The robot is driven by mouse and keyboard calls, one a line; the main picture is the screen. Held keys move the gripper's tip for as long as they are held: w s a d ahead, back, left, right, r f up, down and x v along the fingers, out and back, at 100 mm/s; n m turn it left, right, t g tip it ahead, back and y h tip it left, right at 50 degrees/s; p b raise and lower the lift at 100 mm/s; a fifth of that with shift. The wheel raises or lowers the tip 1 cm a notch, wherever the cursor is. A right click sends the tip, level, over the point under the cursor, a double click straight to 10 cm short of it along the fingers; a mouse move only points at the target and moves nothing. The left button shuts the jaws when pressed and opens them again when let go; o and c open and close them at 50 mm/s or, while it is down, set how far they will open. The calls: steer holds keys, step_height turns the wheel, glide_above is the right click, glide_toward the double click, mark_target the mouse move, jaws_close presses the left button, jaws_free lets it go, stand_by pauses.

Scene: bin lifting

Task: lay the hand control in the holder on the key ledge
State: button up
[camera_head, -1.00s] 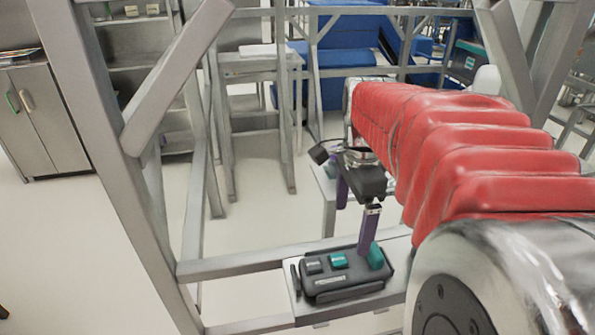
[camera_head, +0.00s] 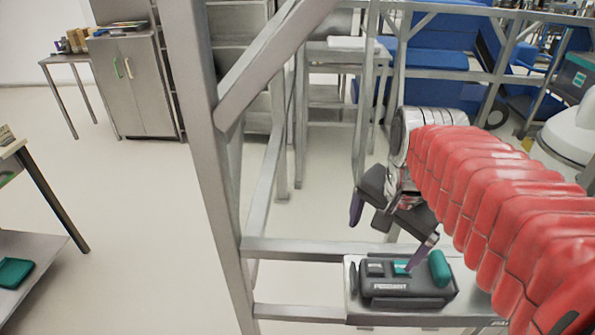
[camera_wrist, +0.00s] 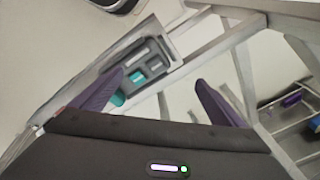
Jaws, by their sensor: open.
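The hand control (camera_head: 384,288), a dark box marked PENDANT with teal parts, lies flat on the grey key ledge (camera_head: 478,303). It appears to sit in the dark holder (camera_head: 410,303), whose lip shows along its front and whose end shows at its left. My gripper (camera_head: 388,246) is tilted above and behind it, with its purple fingers apart and nothing between them. One fingertip overlaps the hand control's top in the head view; I cannot tell whether it touches. In the wrist view, the hand control (camera_wrist: 157,68) lies beyond my open fingers (camera_wrist: 160,79), nearer the left one.
A grey metal frame (camera_head: 203,170) has an upright left of the ledge and rails behind it. A cabinet (camera_head: 143,85) stands at the back left. A table with a lower shelf (camera_head: 40,262) is at the left edge. The floor between is clear.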

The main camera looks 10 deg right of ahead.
steer(key=s+a+f+n+t, duration=0.1)
steer(key=s+a+n+t, duration=0.2)
steer(key=a+n, duration=0.6)
steer(key=n, duration=0.2)
steer(key=shift+a+f+n+y, duration=0.2)
steer(key=shift+f+n+y, duration=0.05)
steer(key=shift+n+y, duration=0.15)
steer(key=shift+s, duration=0.1)
